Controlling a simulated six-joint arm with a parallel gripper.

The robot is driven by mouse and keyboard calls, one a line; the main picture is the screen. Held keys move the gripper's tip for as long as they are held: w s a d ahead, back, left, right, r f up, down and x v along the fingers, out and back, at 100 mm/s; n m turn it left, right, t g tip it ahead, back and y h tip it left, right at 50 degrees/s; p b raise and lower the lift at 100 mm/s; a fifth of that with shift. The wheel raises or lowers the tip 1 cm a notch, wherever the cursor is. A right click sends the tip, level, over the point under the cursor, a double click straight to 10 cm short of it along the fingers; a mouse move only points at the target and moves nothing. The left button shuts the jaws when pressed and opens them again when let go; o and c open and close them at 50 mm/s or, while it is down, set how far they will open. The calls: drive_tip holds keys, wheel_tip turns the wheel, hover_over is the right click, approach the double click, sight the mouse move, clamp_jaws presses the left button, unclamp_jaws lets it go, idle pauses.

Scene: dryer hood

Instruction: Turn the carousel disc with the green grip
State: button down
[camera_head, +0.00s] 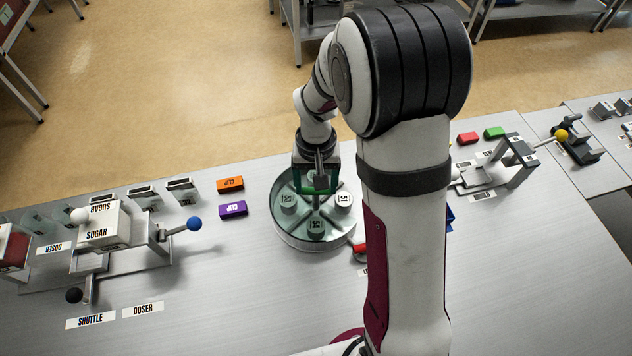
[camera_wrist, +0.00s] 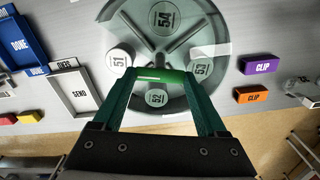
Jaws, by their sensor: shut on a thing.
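The carousel disc (camera_head: 329,226) is a round, pale green disc in a metal ring, with raised round pucks marked with numbers. In the wrist view the disc (camera_wrist: 187,42) shows pucks 54 (camera_wrist: 163,16), 51 (camera_wrist: 119,60), 53 (camera_wrist: 202,67) and 52 (camera_wrist: 157,97). The green grip (camera_wrist: 160,75) is a bar lying across the disc between my fingertips. My gripper (camera_head: 316,186) reaches down over the far part of the disc. In the wrist view my gripper (camera_wrist: 162,78) is shut on the green grip, one dark green finger at each end. The arm partly hides the grip in the head view.
An orange clip (camera_head: 230,185) and a purple clip (camera_head: 233,209) lie left of the disc. The sugar doser (camera_head: 103,226) with its blue-knobbed lever (camera_head: 194,224) stands further left. A red-ended part (camera_head: 360,248) sits close to the disc's right edge, partly behind my arm.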

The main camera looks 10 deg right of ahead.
drive_tip(key=shift+n, duration=1.6)
unclamp_jaws()
drive_tip(key=shift+r, duration=0.1)
wheel_tip(320, 180, up, 16)
